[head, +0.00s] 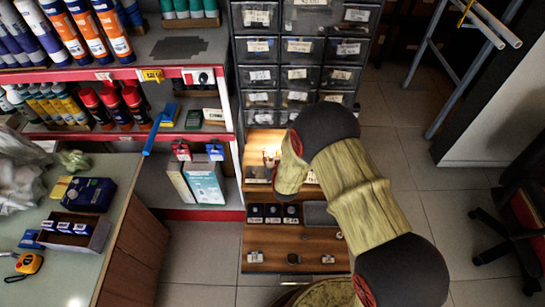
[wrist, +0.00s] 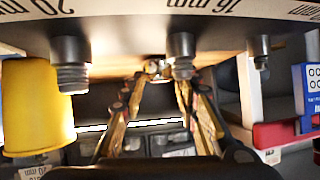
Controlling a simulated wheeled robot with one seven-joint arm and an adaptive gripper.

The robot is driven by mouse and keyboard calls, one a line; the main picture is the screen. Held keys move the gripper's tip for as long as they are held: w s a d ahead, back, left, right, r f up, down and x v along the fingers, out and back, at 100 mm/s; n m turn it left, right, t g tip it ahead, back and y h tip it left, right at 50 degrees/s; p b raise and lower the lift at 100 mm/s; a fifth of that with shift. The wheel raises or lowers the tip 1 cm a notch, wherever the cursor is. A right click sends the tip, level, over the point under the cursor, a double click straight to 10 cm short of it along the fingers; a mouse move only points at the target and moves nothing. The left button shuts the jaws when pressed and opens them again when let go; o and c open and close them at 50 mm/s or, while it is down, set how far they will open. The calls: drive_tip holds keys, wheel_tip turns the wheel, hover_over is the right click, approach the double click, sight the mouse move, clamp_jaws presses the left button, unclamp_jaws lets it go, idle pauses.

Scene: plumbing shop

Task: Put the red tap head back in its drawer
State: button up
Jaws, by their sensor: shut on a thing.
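In the wrist view my gripper (wrist: 160,78) has its fingertips closed together on a small, shiny, pale metallic thing (wrist: 155,68). Its shape is mostly hidden by the fingers, and I see no red on it, so I cannot tell that it is the red tap head. In the head view my arm covers my gripper and whatever it holds. The cabinet of small dark labelled drawers (head: 291,71) stands at the top middle, beyond my arm. I cannot make out which drawer belongs to the tap head.
Grey threaded fittings (wrist: 182,55) hang close above my fingers. A yellow cup (wrist: 38,105) is at the left. The wooden board (head: 310,262) below the cabinet carries small labelled parts. The shelf unit (head: 208,214) and counter (head: 118,210) lie left; open floor (head: 410,165) lies right.

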drive_tip(key=shift+r, duration=0.15)
drive_tip(key=shift+f, duration=0.2)
drive_tip(key=o, duration=1.3)
drive_tip(key=shift+r, duration=0.15)
